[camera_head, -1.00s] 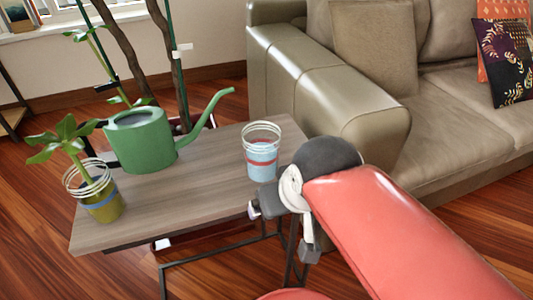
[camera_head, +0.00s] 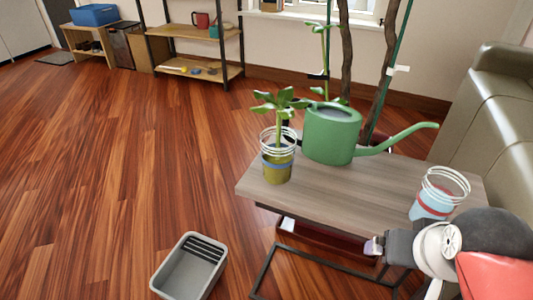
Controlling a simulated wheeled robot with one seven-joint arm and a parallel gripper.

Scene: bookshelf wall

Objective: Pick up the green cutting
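A green leafy cutting (camera_head: 278,106) stands upright in an olive cup (camera_head: 277,169) with a blue band and white wire rings, at the left end of the small wooden table (camera_head: 340,190). A green watering can (camera_head: 332,133) stands just right of it, its spout pointing right. A light-blue cup (camera_head: 435,203) with a red band and white rings is at the table's right end. My gripper (camera_head: 376,246) is at the table's front edge, low and right, well apart from the cutting. Its fingers are small and partly hidden, so its opening is unclear.
A grey bin (camera_head: 190,268) stands on the floor at front left. A taller plant (camera_head: 322,60) and brown stems rise behind the table. A sofa (camera_head: 500,110) is at right. A shelf (camera_head: 200,70) stands at the back. The left floor is clear.

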